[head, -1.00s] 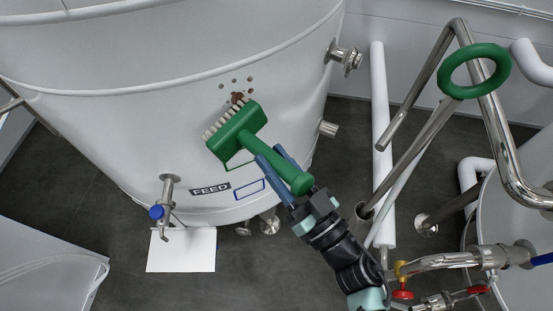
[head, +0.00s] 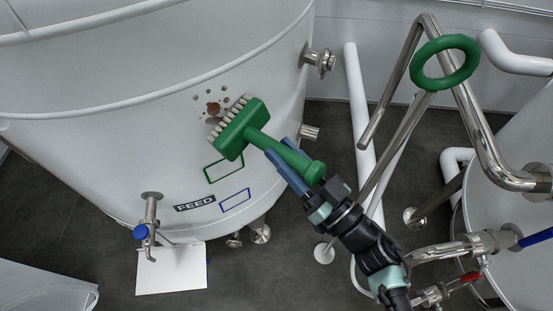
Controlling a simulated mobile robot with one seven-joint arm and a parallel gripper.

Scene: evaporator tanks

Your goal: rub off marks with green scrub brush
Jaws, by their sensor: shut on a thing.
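The green scrub brush (head: 241,130) has a block head with pale bristles and a green handle. My gripper (head: 281,163), with blue fingers, is shut on the handle. The bristles face up and left, at or close to the white tank wall (head: 110,140); I cannot tell whether they touch it. Brown marks (head: 213,112) show on the wall just above and left of the bristles, with several small grey-brown spots around them. Part of the marked area may be hidden behind the brush head.
Below the brush are a green outlined frame (head: 208,179), a FEED label (head: 194,203) and a blue outlined frame (head: 235,200). A valve with a blue knob (head: 140,232) juts out at lower left. Steel pipes (head: 480,110) and a green ring (head: 445,62) stand at right.

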